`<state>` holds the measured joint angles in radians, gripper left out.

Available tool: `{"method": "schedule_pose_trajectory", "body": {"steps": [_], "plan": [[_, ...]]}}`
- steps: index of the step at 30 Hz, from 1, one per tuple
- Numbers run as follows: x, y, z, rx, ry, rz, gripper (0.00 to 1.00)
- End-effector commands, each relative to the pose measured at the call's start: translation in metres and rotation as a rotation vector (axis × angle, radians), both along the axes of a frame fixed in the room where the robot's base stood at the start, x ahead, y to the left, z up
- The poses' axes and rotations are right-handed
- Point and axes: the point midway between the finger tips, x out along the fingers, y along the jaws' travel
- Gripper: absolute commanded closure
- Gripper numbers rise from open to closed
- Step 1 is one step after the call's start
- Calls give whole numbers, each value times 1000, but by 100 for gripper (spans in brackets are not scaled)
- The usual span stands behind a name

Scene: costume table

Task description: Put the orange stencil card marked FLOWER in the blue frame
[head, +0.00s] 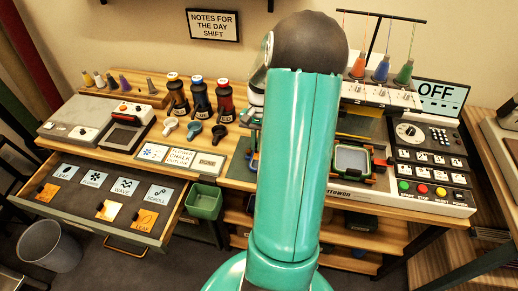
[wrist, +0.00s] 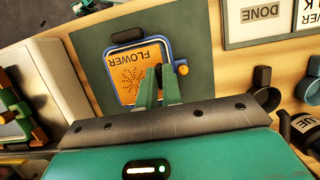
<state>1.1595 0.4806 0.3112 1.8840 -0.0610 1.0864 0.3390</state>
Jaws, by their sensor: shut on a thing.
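The orange stencil card marked FLOWER (wrist: 124,78) shows in the wrist view, its text upside down. It lies within the outline of the blue frame (wrist: 110,82), which has a dark clip on its far side and an orange knob at its right. I cannot tell whether the card is flat against the frame. My gripper (wrist: 158,75) is shut on the card at its right edge, the green fingers reaching over the frame's near right side. In the head view my arm hides the gripper and most of the frame area.
An open drawer (head: 173,190) at the left holds blue and orange cards. Bottles (head: 200,95) and scoops (head: 195,130) stand left of my arm. A machine with thread cones and a keypad (head: 431,150) stands at the right.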

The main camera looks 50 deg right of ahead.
Motion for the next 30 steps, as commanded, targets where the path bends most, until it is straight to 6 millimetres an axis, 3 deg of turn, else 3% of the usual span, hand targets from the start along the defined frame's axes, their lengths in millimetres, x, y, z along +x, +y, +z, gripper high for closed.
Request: {"method": "schedule_pose_trajectory", "body": {"steps": [5,10,24,27,30], "plan": [[-3,-10,-14,3,0,-3,100],[-2,-8,-39,2,0,-1,100],[-2,-9,-47,-1,0,0,100],[-2,-9,-46,-1,-1,-1,75],[-2,-9,-46,-1,-1,-1,71]]}}
